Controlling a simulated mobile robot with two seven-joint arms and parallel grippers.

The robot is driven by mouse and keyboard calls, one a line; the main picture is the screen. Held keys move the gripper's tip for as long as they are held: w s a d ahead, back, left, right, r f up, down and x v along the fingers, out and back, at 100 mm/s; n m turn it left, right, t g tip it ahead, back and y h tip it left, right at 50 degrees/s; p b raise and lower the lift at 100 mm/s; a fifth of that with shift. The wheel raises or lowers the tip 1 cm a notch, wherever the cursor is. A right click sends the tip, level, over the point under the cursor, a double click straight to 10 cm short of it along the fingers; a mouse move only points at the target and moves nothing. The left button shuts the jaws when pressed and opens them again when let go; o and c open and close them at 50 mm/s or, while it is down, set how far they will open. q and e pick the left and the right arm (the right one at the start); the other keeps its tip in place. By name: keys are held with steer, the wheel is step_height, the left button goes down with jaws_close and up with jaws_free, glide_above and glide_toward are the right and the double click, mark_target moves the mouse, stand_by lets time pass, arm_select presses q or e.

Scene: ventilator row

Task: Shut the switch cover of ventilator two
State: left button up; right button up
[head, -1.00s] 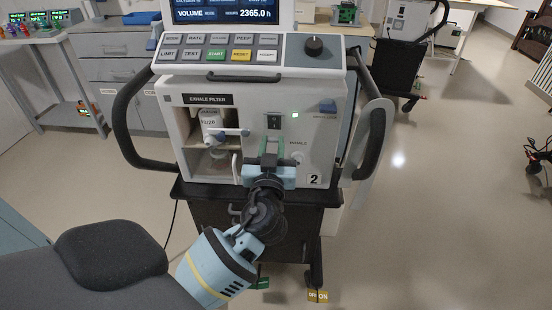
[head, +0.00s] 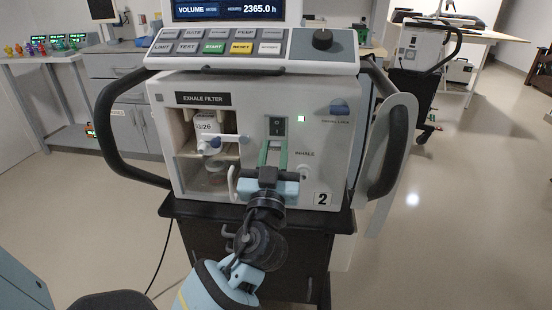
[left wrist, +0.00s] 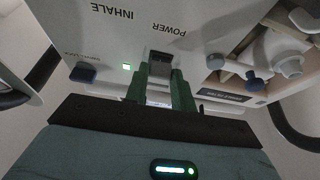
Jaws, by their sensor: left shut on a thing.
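Ventilator two (head: 325,165) stands in front of me with its label "2" at the lower right. Its dark power switch (head: 277,127) shows uncovered above my left gripper (head: 273,153); the switch also appears in the left wrist view (left wrist: 159,57). The green fingers (left wrist: 160,88) are just below the switch and point at the front panel. They are shut with a gap, on the switch cover, a pale piece (left wrist: 159,96) between them. The fingers hide most of the cover, so its exact angle is unclear. My right gripper is out of view.
The exhale filter bay (head: 188,172) is open left of my gripper. A button panel (head: 255,48) overhangs the front above. Black side handles (head: 110,130) flank the machine. Another ventilator (head: 420,45) stands at the back right, with open floor before it.

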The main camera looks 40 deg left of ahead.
arm_select(q)
steer(key=shift+r, duration=0.1)
steer(key=o, duration=0.9)
steer(key=shift+c, duration=0.2)
steer(key=shift+o, duration=0.7)
steer(key=b+v, duration=0.1)
steer(key=v, duration=0.7)
steer(key=shift+b, duration=0.4)
steer(key=shift+w, duration=0.1)
